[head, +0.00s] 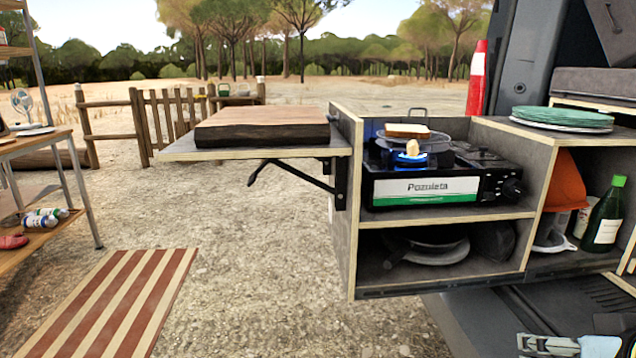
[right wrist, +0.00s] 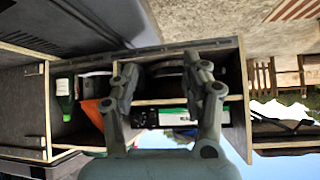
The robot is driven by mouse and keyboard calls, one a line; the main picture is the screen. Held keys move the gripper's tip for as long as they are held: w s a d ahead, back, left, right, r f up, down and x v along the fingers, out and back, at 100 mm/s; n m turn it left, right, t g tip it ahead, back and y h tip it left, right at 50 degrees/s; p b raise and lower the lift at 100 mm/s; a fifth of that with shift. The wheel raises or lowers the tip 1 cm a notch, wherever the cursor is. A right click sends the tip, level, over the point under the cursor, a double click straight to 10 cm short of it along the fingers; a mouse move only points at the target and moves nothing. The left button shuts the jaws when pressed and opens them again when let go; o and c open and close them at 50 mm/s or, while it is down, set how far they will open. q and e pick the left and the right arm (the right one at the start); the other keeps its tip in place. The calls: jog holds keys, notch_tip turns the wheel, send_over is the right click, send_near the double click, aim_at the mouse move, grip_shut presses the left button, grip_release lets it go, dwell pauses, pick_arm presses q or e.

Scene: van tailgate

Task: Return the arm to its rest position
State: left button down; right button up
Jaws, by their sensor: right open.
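My right gripper (right wrist: 160,72) shows in the right wrist view with its two grey fingers spread apart and nothing between them. That view is upside down, and the kitchen box (right wrist: 178,50) appears beyond the fingers, with a clear gap from them as far as I can tell. In the head view, a pale blue and dark piece at the bottom right edge seems to be part of my right arm; its fingers cannot be made out there. My left arm and gripper are in neither view.
A wooden board (head: 262,128) lies on the fold-out shelf (head: 180,152). Green plates (head: 562,117) and a green bottle (head: 604,215) are at right. A striped mat (head: 112,300) lies left; gravel between is free.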

jog(key=s+a+f+n+g, duration=0.1)
jog(key=s+a+f+g, duration=0.15)
jog(key=s, duration=0.65)
jog(key=s+a+f+n+g, duration=0.15)
jog(key=s+g, duration=0.25)
jog(key=s, duration=0.6)
jog(key=s+d+f+g, duration=0.1)
jog(key=d+f, duration=0.1)
jog(key=f, duration=1.1)
jog(key=s+d+f, duration=0.2)
jog(key=f, duration=1)
jog(key=s+f+g+p, duration=0.1)
jog(key=s+f, duration=1.3)
jog(key=s, duration=0.4)
jog(key=shift+s+d+f+m+p, duration=0.15)
jog(key=shift+d+f+m+p, duration=0.1)
jog(key=shift+f+m+p, duration=0.1)
